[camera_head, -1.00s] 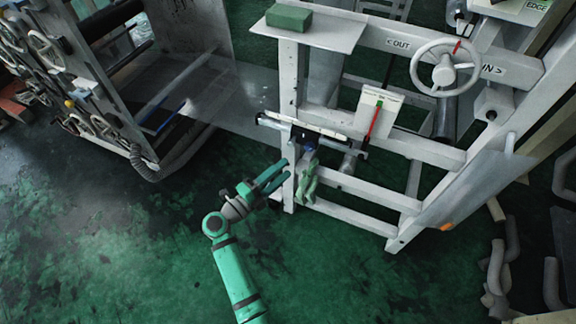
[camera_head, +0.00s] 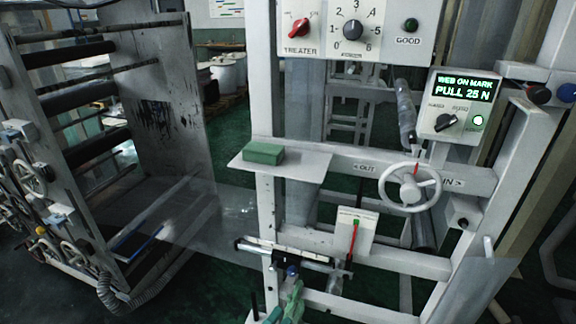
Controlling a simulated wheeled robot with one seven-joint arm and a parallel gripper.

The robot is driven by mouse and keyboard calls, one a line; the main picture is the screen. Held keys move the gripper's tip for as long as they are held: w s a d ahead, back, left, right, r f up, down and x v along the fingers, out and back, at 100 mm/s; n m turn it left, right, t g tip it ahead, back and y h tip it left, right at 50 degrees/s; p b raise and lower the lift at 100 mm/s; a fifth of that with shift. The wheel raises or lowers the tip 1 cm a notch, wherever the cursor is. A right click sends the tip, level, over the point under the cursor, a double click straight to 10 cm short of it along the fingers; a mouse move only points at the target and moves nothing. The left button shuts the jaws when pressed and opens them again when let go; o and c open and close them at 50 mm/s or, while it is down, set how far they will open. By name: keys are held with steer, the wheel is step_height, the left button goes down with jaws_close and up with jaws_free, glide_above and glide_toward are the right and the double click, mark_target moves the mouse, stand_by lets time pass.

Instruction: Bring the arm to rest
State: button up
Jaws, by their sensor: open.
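No held thing shows at the gripper. The rest of my arm is below the picture.
The white frame carries a handwheel (camera_head: 410,188), a shelf with a green block (camera_head: 263,153), a gauge card (camera_head: 355,235) and a lit display reading "WEB ON MARK PULL 25 N" (camera_head: 463,90). A roller stand (camera_head: 165,110) is at left, with a clear film web between.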

steer(key=s+d+n+g+y, duration=0.1)
steer(key=s+n+y, duration=0.5)
steer(key=s+n, duration=0.5)
steer(key=s+d+r+n+g+y, duration=0.1)
steer(key=s+n+y, duration=0.5)
steer(key=s, duration=1.6)
steer(key=d+n, duration=0.1)
steer(key=n, duration=0.3)
steer(key=shift+s+n, duration=0.15)
steer(key=shift+n, duration=0.25)
steer(key=shift+o, duration=0.5)
steer(key=shift+w, duration=0.2)
